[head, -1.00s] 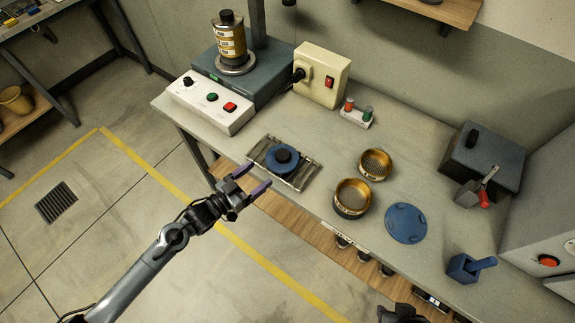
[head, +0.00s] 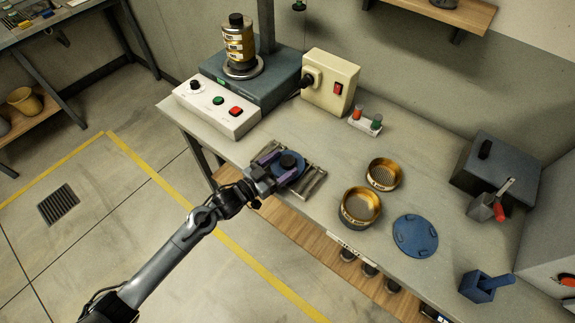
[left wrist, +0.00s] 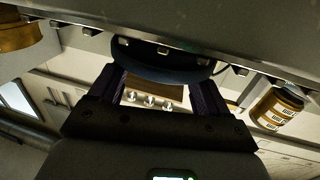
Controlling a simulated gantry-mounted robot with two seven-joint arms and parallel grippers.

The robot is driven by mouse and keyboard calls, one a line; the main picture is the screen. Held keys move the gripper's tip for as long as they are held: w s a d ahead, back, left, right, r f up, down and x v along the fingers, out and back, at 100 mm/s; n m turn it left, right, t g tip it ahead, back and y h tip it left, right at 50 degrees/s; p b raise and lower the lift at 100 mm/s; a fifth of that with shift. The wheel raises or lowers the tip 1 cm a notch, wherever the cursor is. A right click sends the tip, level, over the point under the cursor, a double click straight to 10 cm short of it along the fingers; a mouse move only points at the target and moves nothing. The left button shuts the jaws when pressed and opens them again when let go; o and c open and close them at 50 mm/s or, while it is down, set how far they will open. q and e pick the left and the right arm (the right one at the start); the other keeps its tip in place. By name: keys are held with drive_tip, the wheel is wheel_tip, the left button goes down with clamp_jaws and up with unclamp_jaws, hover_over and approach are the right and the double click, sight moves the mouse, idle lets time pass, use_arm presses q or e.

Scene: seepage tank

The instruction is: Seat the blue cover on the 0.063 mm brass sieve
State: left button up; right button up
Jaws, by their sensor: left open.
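The blue cover (head: 296,174) with its dark knob (head: 288,160) lies on a slatted metal rack (head: 313,184) near the bench's front edge. My left gripper (head: 280,166) is open, with its purple fingers on either side of the cover's knob area. Whether they touch the cover cannot be told. In the left wrist view the cover (left wrist: 163,62) shows dark beyond the fingertips. Two brass sieves stand right of the rack: a larger front one (head: 358,209) and a smaller rear one (head: 383,174). Their mesh sizes are not readable. My right gripper is not in view.
A flat blue notched disc (head: 415,236) lies right of the sieves. A scoop (head: 488,204) and blue box (head: 483,286) are at right.

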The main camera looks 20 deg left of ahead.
use_arm(q)
drive_tip(key=shift+x, duration=1.5)
drive_tip(key=c, duration=1.2)
